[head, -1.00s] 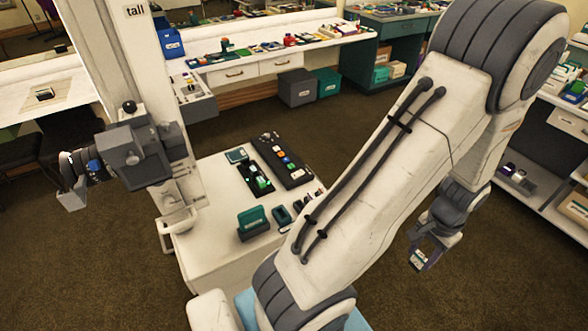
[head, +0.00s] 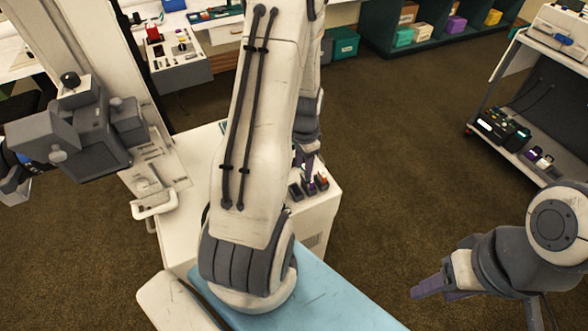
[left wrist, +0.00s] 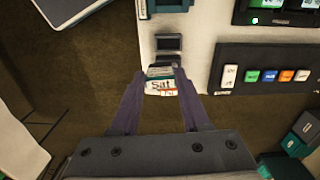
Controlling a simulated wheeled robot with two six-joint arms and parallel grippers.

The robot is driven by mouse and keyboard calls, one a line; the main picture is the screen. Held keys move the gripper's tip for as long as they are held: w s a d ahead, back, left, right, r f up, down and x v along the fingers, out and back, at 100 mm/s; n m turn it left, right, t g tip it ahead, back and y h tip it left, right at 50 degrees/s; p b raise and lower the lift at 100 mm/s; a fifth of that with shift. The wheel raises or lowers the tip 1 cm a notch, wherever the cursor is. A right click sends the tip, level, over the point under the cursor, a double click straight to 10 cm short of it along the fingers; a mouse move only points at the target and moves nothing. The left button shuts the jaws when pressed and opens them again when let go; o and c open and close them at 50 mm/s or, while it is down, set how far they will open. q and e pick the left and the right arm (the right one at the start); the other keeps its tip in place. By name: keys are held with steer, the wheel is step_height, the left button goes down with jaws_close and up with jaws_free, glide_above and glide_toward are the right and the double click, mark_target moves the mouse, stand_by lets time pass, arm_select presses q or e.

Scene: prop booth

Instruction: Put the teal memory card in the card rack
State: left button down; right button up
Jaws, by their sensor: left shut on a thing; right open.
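My left gripper (head: 309,160) reaches down over the white cabinet's right end. In the left wrist view its dark fingers (left wrist: 160,84) are shut on a small card (left wrist: 160,86) with a teal strip and a white label reading "Sat". Small dark holders (head: 308,188) stand just below the gripper in the head view. Two dark square holders (left wrist: 168,43) show beyond the card in the left wrist view; I cannot tell for sure which one is the card rack, or whether the card touches any. My right gripper (head: 428,290) is open and empty over the floor at right.
The white cabinet (head: 318,222) is partly hidden by my left arm. A black button panel (left wrist: 270,68) and a device with green lights (left wrist: 285,12) lie on it. A cart (head: 530,150) with boxes stands at right. The floor between is clear.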

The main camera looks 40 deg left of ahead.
arm_select(q)
steer(key=shift+m, duration=0.3)
steer(key=f+b, duration=0.1)
steer(key=a+f+b, duration=0.1)
steer(key=f, duration=0.1)
steer(key=s+a+f+b, duration=0.1)
steer(key=f, duration=0.1)
steer(key=shift+s+a+b, duration=0.1)
steer(key=shift+a+b, duration=0.05)
steer(key=shift+b, duration=0.2)
steer(key=shift+s+f, duration=0.1)
steer(key=shift+f, duration=0.2)
stand_by(1.0)
steer(key=shift+f, duration=0.15)
steer(key=shift+f+b, duration=0.55)
steer(key=shift+f, duration=0.05)
steer(key=shift+f, duration=0.15)
stand_by(0.3)
steer(key=shift+f+b, duration=0.4)
steer(key=shift+f, duration=0.1)
